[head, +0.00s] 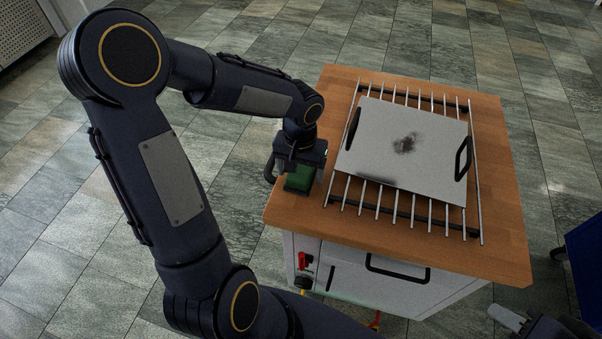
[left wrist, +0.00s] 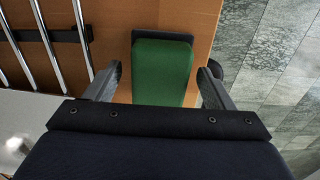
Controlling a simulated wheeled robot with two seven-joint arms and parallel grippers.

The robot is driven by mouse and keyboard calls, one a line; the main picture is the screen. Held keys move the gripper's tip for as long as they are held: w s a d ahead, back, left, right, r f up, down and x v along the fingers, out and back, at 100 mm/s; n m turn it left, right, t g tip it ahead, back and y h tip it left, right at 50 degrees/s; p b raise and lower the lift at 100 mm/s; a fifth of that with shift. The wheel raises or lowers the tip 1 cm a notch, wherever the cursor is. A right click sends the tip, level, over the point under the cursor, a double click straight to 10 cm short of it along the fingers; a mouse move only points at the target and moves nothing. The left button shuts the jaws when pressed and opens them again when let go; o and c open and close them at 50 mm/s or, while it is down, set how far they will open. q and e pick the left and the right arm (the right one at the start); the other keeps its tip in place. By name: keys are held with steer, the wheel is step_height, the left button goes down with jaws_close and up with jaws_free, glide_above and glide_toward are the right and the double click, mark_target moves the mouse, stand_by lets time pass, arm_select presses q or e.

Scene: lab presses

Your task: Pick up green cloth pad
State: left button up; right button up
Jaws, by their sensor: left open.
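The green cloth pad (head: 299,179) lies on the left part of the wooden tabletop, close to its left edge. In the left wrist view the green pad (left wrist: 162,72) has a dark strip at its far end, and its near end is hidden by my gripper body. My left gripper (head: 298,168) is right above the pad. It is open, with one finger on each side of the pad in the left wrist view (left wrist: 160,85). I cannot tell whether the fingers touch it. A dark piece at the bottom right of the head view may be part of my right arm; its fingers cannot be made out.
A grey metal plate (head: 405,170) with two black handles and a dark smudge lies on a rack of metal rods (head: 480,200), just right of the pad. The wooden tabletop (head: 505,255) is bare at its front right. A white cabinet (head: 345,295) stands below.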

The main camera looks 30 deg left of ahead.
mark_target(303, 169)
arm_select(q)
steer(key=c, duration=1.1)
steer(key=shift+r, duration=0.1)
steer(key=shift+r, duration=0.2)
steer(key=r, duration=0.3)
steer(key=shift+w+d+r, duration=0.2)
steer(key=shift+w, duration=0.15)
steer(key=w+d+r, duration=0.6)
steer(key=w+r, duration=0.3)
steer(key=w, duration=0.2)
steer(key=shift+w+d+p, duration=0.2)
steer(key=shift+w+p, duration=0.05)
steer(key=shift+p, duration=0.15)
